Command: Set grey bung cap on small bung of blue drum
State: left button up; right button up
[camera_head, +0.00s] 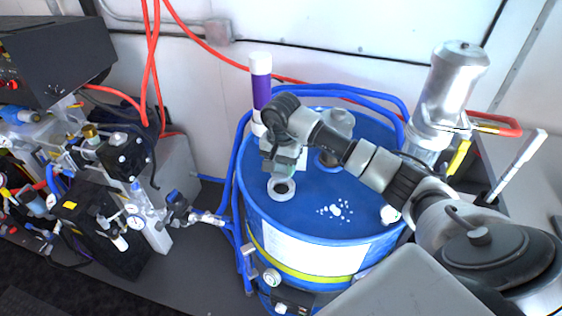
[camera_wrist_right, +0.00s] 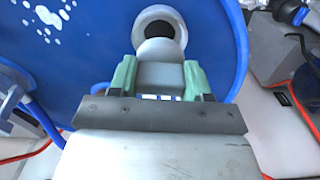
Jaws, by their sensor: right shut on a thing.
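The blue drum (camera_head: 330,190) stands in the middle of the head view, its top also filling much of the right wrist view (camera_wrist_right: 75,60). Its small bung (camera_head: 282,189) is a pale ring with a dark hole near the left front of the top; it also shows in the right wrist view (camera_wrist_right: 160,27). My right gripper (camera_head: 284,166) is just above and behind this bung. Its green fingers (camera_wrist_right: 160,78) are shut on the grey bung cap (camera_wrist_right: 160,50), which partly covers the near side of the ring. Whether cap and bung touch is unclear. My left gripper is out of view.
Blue hose (camera_head: 236,190) wraps the drum's left and back. A purple and white tube (camera_head: 261,85) stands behind my gripper. A metal cylinder (camera_head: 452,85) stands at the back right. Pump equipment (camera_head: 110,190) fills the left side. The drum top's front is clear.

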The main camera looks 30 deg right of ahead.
aim_at(281, 171)
notch_tip(281, 171, down, 2)
jog(key=shift+f+b, duration=0.15)
jog(key=shift+b, duration=0.35)
jog(key=shift+s+f+b, duration=0.1)
jog(key=shift+f+b, duration=0.25)
jog(key=shift+f, duration=0.4)
jog(key=shift+b, duration=0.5)
jog(key=shift+f+b, duration=0.55)
jog(key=shift+f, duration=0.05)
dwell(0.5)
jog(key=o, duration=0.6)
jog(key=shift+r, duration=0.15)
